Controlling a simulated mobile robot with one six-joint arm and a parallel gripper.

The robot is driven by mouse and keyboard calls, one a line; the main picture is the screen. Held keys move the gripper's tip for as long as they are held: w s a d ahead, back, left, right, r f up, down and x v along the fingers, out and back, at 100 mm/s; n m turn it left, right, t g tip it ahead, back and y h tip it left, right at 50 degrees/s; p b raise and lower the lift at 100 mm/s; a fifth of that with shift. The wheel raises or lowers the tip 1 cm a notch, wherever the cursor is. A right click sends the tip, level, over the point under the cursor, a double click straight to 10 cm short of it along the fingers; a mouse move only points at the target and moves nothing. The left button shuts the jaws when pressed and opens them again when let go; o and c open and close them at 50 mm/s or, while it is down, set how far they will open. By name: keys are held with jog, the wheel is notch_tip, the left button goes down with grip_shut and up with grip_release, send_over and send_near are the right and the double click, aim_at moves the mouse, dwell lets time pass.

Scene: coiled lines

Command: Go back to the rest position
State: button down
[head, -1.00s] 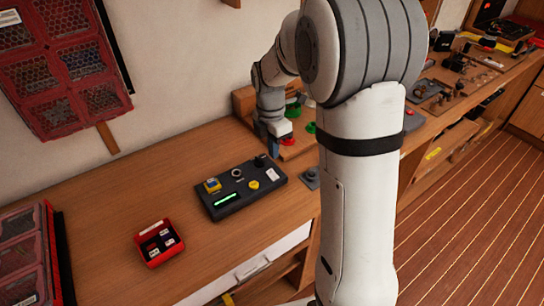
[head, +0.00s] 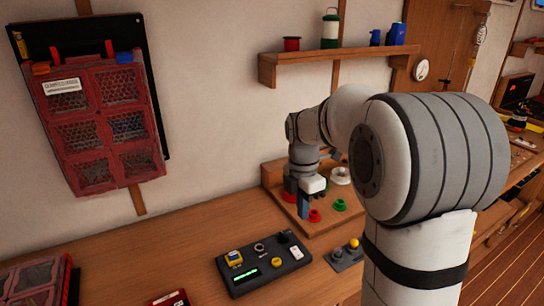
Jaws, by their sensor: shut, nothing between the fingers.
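My gripper (head: 303,211) shows in the head view at the end of my white and grey arm, with its fingers pointing down. It is shut and empty, above the bench near the front left of a wooden board (head: 325,225). A red ring-shaped piece (head: 314,216) and a green one (head: 340,205) are on the board, just right of the fingers. A white coil (head: 340,175) is behind them. Something red behind the gripper is partly hidden by it.
A dark control box (head: 262,262) with a lit green strip stands in front of the gripper. A small grey box with a yellow knob (head: 353,243) is to its right. A wooden shelf (head: 335,60) holds a lantern.

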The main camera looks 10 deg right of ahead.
jog(key=s+m+t, duration=0.4)
jog(key=s+m, duration=1.6)
jog(key=m, duration=0.2)
jog(key=shift+s+d+r, duration=0.2)
jog(key=shift+s+r, duration=0.05)
jog(key=shift+r, duration=0.1)
